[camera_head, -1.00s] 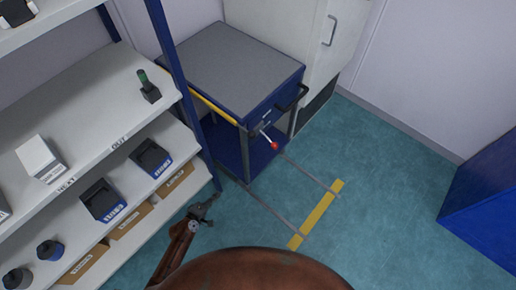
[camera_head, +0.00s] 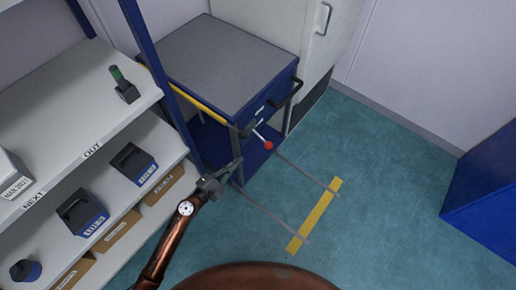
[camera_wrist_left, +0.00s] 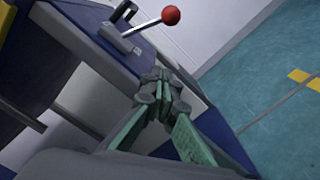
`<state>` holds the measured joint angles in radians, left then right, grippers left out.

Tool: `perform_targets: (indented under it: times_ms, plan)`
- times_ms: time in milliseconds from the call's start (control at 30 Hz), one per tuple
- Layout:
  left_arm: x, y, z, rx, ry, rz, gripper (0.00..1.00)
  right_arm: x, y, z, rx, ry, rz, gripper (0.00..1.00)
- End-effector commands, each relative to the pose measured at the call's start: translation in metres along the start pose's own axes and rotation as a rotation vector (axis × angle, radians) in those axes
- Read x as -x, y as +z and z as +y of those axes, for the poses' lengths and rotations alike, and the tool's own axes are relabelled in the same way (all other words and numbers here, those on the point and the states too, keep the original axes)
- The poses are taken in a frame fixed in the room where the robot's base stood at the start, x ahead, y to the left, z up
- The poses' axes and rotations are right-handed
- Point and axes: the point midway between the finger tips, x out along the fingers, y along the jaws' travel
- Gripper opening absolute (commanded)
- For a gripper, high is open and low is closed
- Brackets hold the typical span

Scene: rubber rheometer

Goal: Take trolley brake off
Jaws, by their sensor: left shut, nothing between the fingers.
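The blue trolley (camera_head: 205,80) with a grey top stands beside the shelf rack. Its brake lever (camera_head: 268,145) has a red ball knob and sticks out from the front near corner, below a yellow rail. In the left wrist view the lever's red knob (camera_wrist_left: 170,15) is at the top, with its metal rod sloping down left to a bracket on the trolley. My left gripper (camera_head: 236,163) is shut and empty, to the left of and below the knob, apart from it. In the wrist view its fingertips (camera_wrist_left: 163,80) lie below the lever. My right gripper is out of view.
The shelf rack (camera_head: 88,132) with bins and boxes stands close on the left, its blue post near my left arm. Two floor rails run to a yellow strip (camera_head: 315,215). A blue cabinet (camera_head: 485,195) is on the right. The floor between is clear.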

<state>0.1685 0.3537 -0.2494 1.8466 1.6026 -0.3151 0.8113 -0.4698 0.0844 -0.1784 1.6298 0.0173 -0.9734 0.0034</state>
Motion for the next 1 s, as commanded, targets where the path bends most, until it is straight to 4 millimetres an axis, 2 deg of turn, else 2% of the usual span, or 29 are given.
perform_targets:
  times_ms: [400,700,1000]
  plan:
    - [-0.086,0.002,0.001,-0.001,0.001,-0.002,0.0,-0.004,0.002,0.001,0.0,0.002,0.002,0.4]
    - [-0.089,0.03,0.003,-0.001,0.002,0.0,0.0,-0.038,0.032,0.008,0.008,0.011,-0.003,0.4]
    - [-0.091,0.039,0.001,0.0,0.0,0.001,0.0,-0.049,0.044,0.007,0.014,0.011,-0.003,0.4]
